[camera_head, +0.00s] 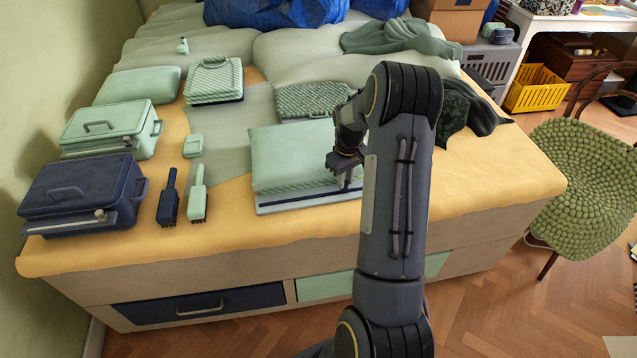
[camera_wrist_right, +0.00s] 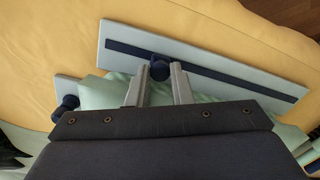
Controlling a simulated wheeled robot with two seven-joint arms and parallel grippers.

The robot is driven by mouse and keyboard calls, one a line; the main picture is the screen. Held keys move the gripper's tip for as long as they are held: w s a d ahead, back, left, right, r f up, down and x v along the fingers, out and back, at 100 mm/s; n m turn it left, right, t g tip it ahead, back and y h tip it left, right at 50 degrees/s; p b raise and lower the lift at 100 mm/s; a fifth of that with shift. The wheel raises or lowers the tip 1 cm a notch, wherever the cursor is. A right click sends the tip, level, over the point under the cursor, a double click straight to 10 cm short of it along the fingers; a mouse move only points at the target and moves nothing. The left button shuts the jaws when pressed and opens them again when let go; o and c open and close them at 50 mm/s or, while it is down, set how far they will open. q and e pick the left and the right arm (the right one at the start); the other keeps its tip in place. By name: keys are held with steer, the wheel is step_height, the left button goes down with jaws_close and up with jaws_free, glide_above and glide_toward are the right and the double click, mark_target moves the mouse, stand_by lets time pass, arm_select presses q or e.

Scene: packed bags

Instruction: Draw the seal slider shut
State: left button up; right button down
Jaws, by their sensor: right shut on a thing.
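A pale green packed bag (camera_head: 290,155) lies on the bed with a pale flat seal strip (camera_head: 290,203) along its front edge. In the right wrist view the strip (camera_wrist_right: 225,70) carries a long dark blue track. The dark blue seal slider (camera_wrist_right: 160,68) is on this track, nearer its left end there. My right gripper (camera_head: 347,180) reaches down at the bag's right front. In the wrist view its two fingers (camera_wrist_right: 161,84) are shut on the slider. The slider is hidden behind the gripper in the head view. My left gripper is in neither view.
A second dark blue knob (camera_wrist_right: 65,105) sits left of the gripper in the wrist view. A navy case (camera_head: 75,190), a green case (camera_head: 105,128) and two brushes, navy (camera_head: 168,205) and green (camera_head: 197,203), lie left of the bag. Yellow cloth (camera_head: 490,185) is clear at right.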

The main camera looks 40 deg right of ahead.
mark_target(357, 189)
steer(key=shift+s+d, duration=0.5)
steer(key=shift+d, duration=0.4)
steer(key=shift+s+d, duration=0.5)
steer(key=shift+d, duration=0.35)
steer(key=c, duration=1.3)
jaws_free()
steer(key=shift+d, duration=0.1)
steer(key=shift+r, duration=0.4)
step_height(357, 189, up, 7)
steer(key=shift+r, duration=0.1)
